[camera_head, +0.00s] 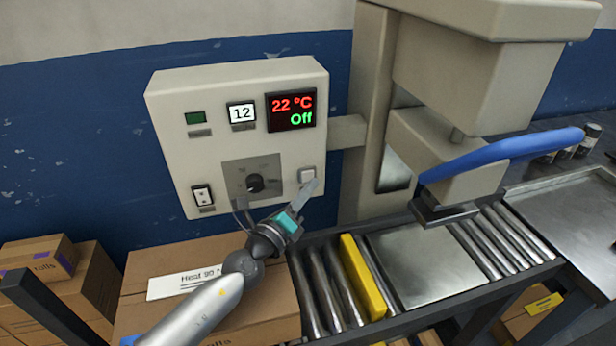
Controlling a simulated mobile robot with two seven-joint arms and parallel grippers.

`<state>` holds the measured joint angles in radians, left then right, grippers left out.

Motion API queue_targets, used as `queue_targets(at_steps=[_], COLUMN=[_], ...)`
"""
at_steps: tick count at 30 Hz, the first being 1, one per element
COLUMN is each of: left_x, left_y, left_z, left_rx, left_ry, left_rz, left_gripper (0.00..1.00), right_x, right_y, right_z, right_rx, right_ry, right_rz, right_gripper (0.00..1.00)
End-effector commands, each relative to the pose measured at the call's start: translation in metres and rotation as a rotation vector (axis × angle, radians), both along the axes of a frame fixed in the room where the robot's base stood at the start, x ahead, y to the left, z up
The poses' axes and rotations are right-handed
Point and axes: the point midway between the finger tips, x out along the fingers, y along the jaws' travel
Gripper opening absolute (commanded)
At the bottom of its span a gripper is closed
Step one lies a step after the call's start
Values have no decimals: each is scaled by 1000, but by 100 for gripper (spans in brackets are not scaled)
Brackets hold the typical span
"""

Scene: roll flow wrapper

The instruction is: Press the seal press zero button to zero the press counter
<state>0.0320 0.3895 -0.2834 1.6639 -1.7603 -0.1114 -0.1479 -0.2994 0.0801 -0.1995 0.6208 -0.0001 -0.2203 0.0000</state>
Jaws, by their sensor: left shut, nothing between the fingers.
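The control box (238,135) of the seal press is on the blue wall, left of the press. Its counter (241,113) reads 12. A white square button (307,174) sits at the lower right of its face, with a small label below it that I cannot read. My left gripper (311,188) is shut and empty. Its fingertips are just below and in front of the white button, overlapping its lower edge in the picture; I cannot tell whether they touch it. My right gripper is out of view.
The display (291,109) reads 22 °C and Off. The press's blue lever (500,153) and a roller conveyor (325,290) with a yellow bar (362,277) lie right. Cardboard boxes (265,317) stand below.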

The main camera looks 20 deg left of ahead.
Motion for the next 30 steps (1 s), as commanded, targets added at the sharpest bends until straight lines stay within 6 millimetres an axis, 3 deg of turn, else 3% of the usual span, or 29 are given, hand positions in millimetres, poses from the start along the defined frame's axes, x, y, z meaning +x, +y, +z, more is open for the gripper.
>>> queue_targets(at_steps=[30], left_x=[7], left_y=[5], left_z=[-1], left_rx=[1], left_ry=[-1], left_rz=[1], left_gripper=[0], right_x=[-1], right_y=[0], right_z=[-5], right_rx=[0], right_ry=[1], right_rz=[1], right_gripper=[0])
